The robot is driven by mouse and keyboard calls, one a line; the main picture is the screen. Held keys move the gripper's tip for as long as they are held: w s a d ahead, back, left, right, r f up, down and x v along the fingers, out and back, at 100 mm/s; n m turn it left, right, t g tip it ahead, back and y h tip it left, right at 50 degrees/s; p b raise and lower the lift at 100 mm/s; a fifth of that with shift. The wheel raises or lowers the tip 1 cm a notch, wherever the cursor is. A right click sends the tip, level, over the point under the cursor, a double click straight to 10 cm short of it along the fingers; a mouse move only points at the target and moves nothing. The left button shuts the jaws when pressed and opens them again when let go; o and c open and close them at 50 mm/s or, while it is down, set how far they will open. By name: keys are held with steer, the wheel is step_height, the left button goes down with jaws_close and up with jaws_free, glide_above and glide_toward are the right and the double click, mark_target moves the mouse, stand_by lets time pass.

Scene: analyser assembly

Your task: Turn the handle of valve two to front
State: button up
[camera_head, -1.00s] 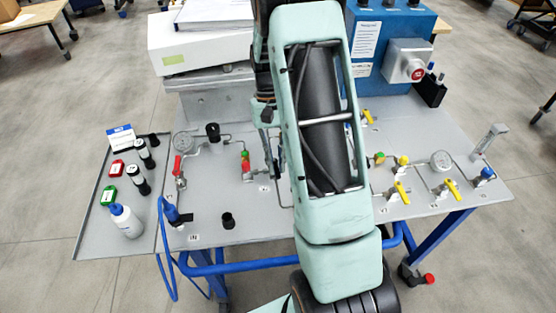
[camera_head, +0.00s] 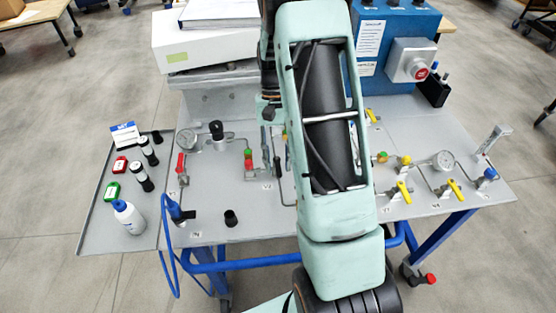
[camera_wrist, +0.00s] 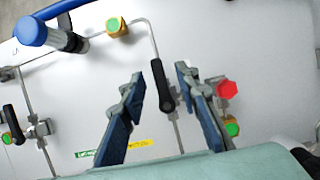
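Valve two has a black lever handle (camera_wrist: 163,85) on a thin grey pipe. In the wrist view it lies roughly along the pipe, between the two blue fingers of my gripper (camera_wrist: 160,76). The fingers are apart, one on each side of the handle, with visible gaps; I cannot tell their height over it. In the head view the handle (camera_head: 277,166) shows as a small dark piece above the V2 label (camera_head: 267,187). My gripper there is largely hidden by my arm and hard to make out.
In the wrist view a red knob (camera_wrist: 227,90) and a green knob (camera_wrist: 232,128) sit close to the right finger. A yellow-green fitting (camera_wrist: 117,27) is at the upper left.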

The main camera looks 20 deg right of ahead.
steer(key=v, duration=1.2)
steer(key=shift+w, duration=0.1)
